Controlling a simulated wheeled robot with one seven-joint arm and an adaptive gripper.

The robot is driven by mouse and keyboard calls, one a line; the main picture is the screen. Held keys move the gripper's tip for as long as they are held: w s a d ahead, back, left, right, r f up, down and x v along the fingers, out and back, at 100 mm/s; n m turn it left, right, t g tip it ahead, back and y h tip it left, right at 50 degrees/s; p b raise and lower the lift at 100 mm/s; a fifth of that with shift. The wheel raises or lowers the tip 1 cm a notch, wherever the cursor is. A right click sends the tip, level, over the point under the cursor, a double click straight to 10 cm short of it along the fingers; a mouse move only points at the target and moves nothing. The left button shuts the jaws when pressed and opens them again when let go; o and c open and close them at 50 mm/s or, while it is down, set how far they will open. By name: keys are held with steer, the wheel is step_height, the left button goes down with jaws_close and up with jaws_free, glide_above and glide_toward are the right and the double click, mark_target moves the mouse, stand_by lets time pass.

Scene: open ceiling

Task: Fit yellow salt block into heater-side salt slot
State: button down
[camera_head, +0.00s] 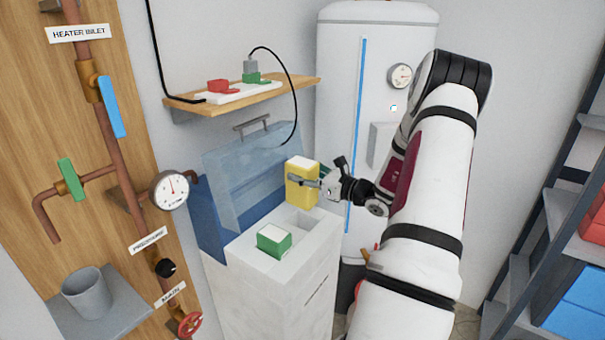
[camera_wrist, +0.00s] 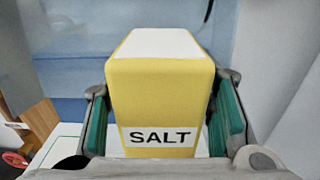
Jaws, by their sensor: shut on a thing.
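The yellow salt block (camera_head: 301,186) has a white top and is held upright above the white cabinet. In the wrist view the yellow block (camera_wrist: 160,95) shows a SALT label and sits between the two green-padded fingers. My gripper (camera_head: 308,182) is shut on it, coming from the right. A rectangular slot (camera_head: 301,224) in the cabinet top (camera_head: 250,243) lies below the block, on the heater side, and looks empty. A green block with a white top (camera_head: 273,240) sits in the cabinet top, left of that slot. The slot's far part is hidden behind the block.
The blue lid (camera_head: 248,175) stands open behind the cabinet. The white heater tank (camera_head: 345,100) is behind and right. A wooden shelf (camera_head: 285,88) with a power strip hangs above, its black cable drooping toward the lid. Pipes and a gauge (camera_head: 169,190) are at left.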

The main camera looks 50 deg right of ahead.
mark_target(304, 209)
steer(key=shift+f+b, duration=1.55)
steer(key=shift+f, duration=1.2)
steer(key=shift+f+b, duration=2.1)
steer(key=shift+f, duration=1.45)
stand_by(0.4)
steer(key=c, duration=0.6)
jaws_free()
steer(key=shift+s, duration=0.1)
steer(key=shift+c, duration=0.2)
